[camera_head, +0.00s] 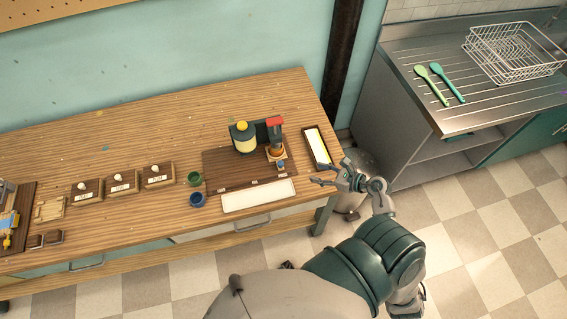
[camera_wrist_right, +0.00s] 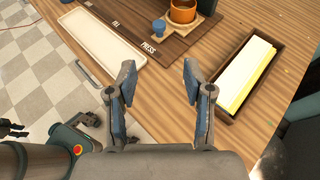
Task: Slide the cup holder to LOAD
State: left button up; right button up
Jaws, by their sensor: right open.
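The cup holder (camera_wrist_right: 203,20) is a small light wooden slide with an orange-brown cup (camera_wrist_right: 183,11) on it and a blue knob (camera_wrist_right: 158,26) at its front. It sits on the dark wooden board (camera_wrist_right: 120,22), by the PRESS label. In the head view the cup (camera_head: 276,152) is under the red-topped press (camera_head: 273,122), and the knob (camera_head: 281,163) points to the front. The LOAD label cannot be read. My right gripper (camera_head: 322,175) is open and empty, right of the board; in the wrist view its fingers (camera_wrist_right: 159,75) are apart, short of the knob. My left gripper is not seen.
A long white tray (camera_head: 258,196) lies along the board's front. A dark box with white and yellow contents (camera_head: 318,147) stands right of the board. A yellow-topped container (camera_head: 243,137) stands left of the press. Green (camera_head: 194,179) and blue (camera_head: 197,200) cups stand left.

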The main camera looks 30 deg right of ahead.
aim_at(282, 163)
jog(key=p+x, duration=0.1)
jog(key=x, duration=1.5)
jog(key=shift+a+r+p, duration=0.15)
jog(key=shift+p, duration=0.15)
grip_shut()
